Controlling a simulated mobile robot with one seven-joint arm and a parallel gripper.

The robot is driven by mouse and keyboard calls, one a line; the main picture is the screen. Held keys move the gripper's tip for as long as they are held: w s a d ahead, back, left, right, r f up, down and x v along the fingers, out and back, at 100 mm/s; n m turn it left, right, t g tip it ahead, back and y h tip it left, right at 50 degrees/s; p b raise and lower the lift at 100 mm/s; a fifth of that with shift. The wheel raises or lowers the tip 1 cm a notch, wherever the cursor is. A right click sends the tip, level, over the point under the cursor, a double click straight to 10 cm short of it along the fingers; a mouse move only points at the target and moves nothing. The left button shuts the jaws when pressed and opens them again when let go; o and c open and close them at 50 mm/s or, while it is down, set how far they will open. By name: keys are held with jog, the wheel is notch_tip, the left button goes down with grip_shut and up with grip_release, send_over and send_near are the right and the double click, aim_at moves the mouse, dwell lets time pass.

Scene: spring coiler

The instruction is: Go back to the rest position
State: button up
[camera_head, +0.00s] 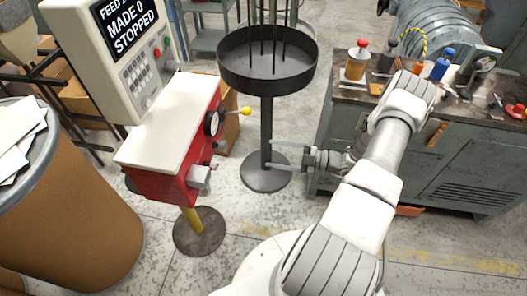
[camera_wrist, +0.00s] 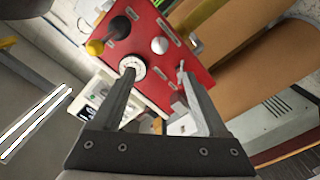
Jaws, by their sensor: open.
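My gripper (camera_head: 272,155) is open and empty in the head view, reaching left from my arm at the picture's centre, beside the post of the round black tray stand. Its two fingers are spread apart, and they also show in the wrist view (camera_wrist: 158,85). The red control box (camera_head: 175,150) of the coiler stands to its left, with a white top, a dark dial and a yellow-knobbed lever (camera_head: 245,111). In the wrist view the red panel (camera_wrist: 145,45) lies beyond the fingertips. I cannot tell whether a finger touches anything.
The round black tray (camera_head: 268,85) stands behind my gripper. A grey workbench (camera_head: 440,165) with bottles and tools is at the right, close to my arm. A brown drum (camera_head: 75,215) with papers is at the left. A display (camera_head: 125,28) reads "MADE 0 STOPPED".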

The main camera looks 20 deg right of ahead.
jog(key=shift+s+d, duration=0.15)
jog(key=shift+d, duration=0.05)
dwell(0.4)
jog(key=s+a+r+n+g+h+p, duration=0.25)
jog(key=a+r+n+g, duration=0.35)
jog(key=r+n, duration=0.7)
jog(key=s+a+r+n+g+h+p, duration=0.1)
jog(key=a+r+n+g+h, duration=0.3)
jog(key=r+n, duration=0.85)
jog(key=s+a+r+n+t+h+p, duration=0.1)
jog(key=s+r+n+h, duration=0.3)
jog(key=n, duration=0.9)
jog(key=s+a+r+n+t+h+p, duration=0.2)
jog(key=s+a+r+n+t+h, duration=0.1)
jog(key=s+r+n, duration=0.6)
jog(key=shift+r+n+t+h, duration=0.55)
jog(key=shift+r+n, duration=1.65)
jog(key=shift+n, duration=0.45)
